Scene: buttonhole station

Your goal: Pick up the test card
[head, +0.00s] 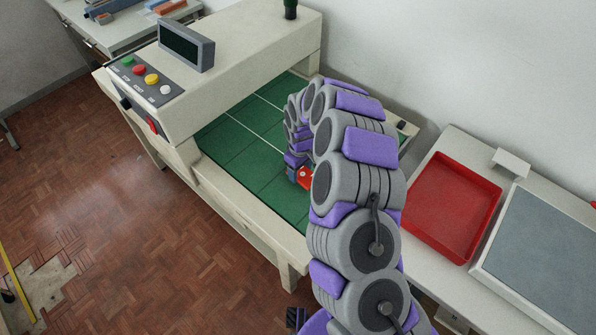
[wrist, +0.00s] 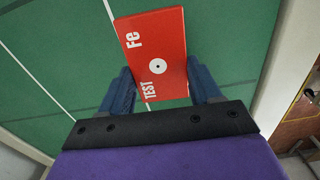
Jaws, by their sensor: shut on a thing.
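The test card (wrist: 166,45) is a flat red card with white "TEST" and "Fe" lettering and a white disc with a dark centre. In the wrist view it is between the two blue fingers of my gripper (wrist: 165,92), which is shut on its near end. The far end of the card sticks out beyond the fingertips, over the green surface. In the head view a small red part of the card (head: 304,177) shows at my gripper, above the green bed of the machine. My arm hides most of the card there. I cannot tell whether the card touches the surface.
The machine's cream housing (head: 235,55) with coloured buttons and a dark screen stands over the green bed (head: 232,150). A red tray (head: 452,205) and a grey panel (head: 545,262) are on the bench at right. A side table with items stands at the back left.

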